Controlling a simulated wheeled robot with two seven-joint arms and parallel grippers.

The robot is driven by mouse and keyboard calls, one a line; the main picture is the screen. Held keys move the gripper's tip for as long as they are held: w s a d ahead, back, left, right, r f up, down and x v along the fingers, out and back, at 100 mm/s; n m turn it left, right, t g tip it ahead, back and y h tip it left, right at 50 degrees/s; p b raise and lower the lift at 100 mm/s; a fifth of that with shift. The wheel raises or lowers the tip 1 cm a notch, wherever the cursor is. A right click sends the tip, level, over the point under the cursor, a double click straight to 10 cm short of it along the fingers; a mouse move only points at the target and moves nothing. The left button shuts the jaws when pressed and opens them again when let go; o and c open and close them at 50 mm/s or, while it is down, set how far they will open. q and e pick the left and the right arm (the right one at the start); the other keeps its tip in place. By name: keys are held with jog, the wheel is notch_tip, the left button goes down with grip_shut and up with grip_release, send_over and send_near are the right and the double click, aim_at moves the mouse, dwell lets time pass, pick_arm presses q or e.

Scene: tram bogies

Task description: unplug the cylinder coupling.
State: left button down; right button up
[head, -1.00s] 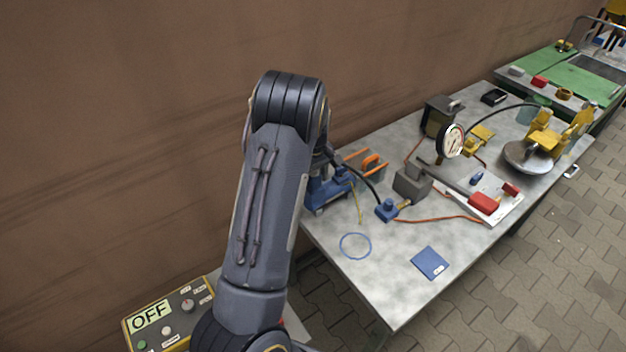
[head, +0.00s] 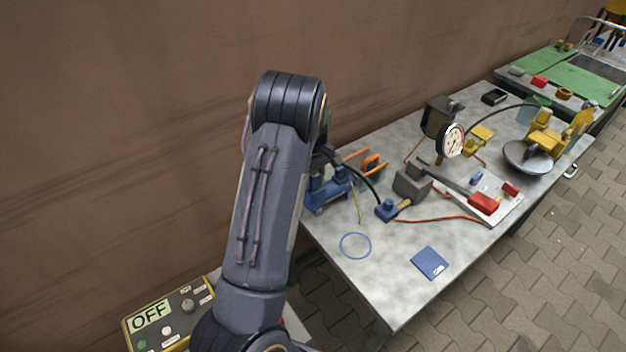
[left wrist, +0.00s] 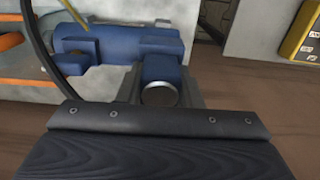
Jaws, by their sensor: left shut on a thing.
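The blue cylinder (head: 325,192) lies at the table's left end, partly behind my arm in the head view. It shows large in the left wrist view (left wrist: 120,45), with a black hose (left wrist: 38,45) curving beside it. My left gripper (left wrist: 160,88) is shut on a blue coupling piece (left wrist: 160,68) with a round silver end, between its grey fingers, close against the cylinder. I cannot tell whether the coupling is joined to the cylinder. In the head view my arm hides the fingers. My right gripper is not in view.
The grey table (head: 375,290) also holds a blue valve block (head: 387,210), a hand pump (head: 412,182), a pressure gauge (head: 452,140), orange-handled pliers (head: 372,163), a blue ring (head: 355,245) and a blue booklet (head: 430,263). A control box marked OFF (head: 165,315) stands lower left.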

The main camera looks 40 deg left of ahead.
aim_at(314, 173)
pick_arm(q)
jog(key=shift+r, duration=0.15)
jog(key=shift+r+p, duration=2.2)
jog(key=shift+r, duration=0.7)
